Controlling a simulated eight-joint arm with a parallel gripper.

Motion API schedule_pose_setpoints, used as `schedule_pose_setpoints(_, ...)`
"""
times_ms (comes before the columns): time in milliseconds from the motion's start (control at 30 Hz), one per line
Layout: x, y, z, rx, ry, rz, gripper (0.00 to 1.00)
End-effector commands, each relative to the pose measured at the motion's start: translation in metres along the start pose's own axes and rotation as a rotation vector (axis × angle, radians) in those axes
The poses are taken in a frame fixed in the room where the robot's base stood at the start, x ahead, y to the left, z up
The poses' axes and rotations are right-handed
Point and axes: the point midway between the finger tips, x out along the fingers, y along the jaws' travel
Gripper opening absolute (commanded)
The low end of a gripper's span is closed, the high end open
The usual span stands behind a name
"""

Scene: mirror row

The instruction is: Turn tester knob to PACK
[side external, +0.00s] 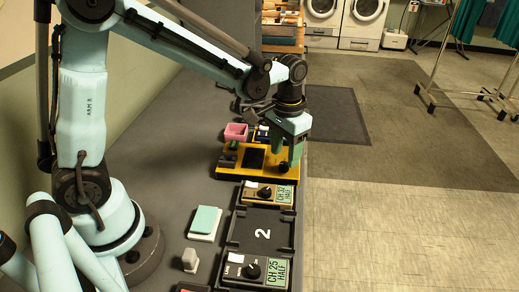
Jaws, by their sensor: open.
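A yellow device (232,173), which looks like the tester, lies on the dark bench. A dark knob (284,168) shows at its right end, and a black panel (253,158) is set in its middle. Any PACK marking is too small to read. My gripper (291,158) points down over the right end of the device, directly above or around the knob. It is open. I cannot tell whether its fingers touch the knob, because they partly cover that area.
A pink bin (236,132) stands behind the device. In front are a box labelled CH 32 HALF (267,194), a tray marked 2 (286,232) and a box labelled CH 25 HALF (253,268). A green-topped pad (205,221) lies left of them. Open floor lies right.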

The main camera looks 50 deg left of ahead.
Motion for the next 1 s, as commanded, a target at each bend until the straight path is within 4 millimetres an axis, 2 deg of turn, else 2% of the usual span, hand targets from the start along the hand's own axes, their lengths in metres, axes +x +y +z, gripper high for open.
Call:
schedule_pose_setpoints(100, 0.015, 0.0, 0.0, 0.0, 0.0, 0.0, 0.52)
schedule_pose_setpoints(233, 0.025, 0.0, 0.0, 0.0, 0.0, 0.0, 0.52)
schedule_pose_setpoints(633, 0.029, 0.0, 0.0, 0.0, 0.0, 0.0, 0.51)
schedule_pose_setpoints(900, 0.029, 0.0, 0.0, 0.0, 0.0, 0.0, 0.1)
schedule_pose_setpoints(967, 0.029, 0.0, 0.0, 0.0, 0.0, 0.0, 0.0)
schedule_pose_setpoints(1000, 0.029, 0.0, 0.0, 0.0, 0.0, 0.0, 0.0)
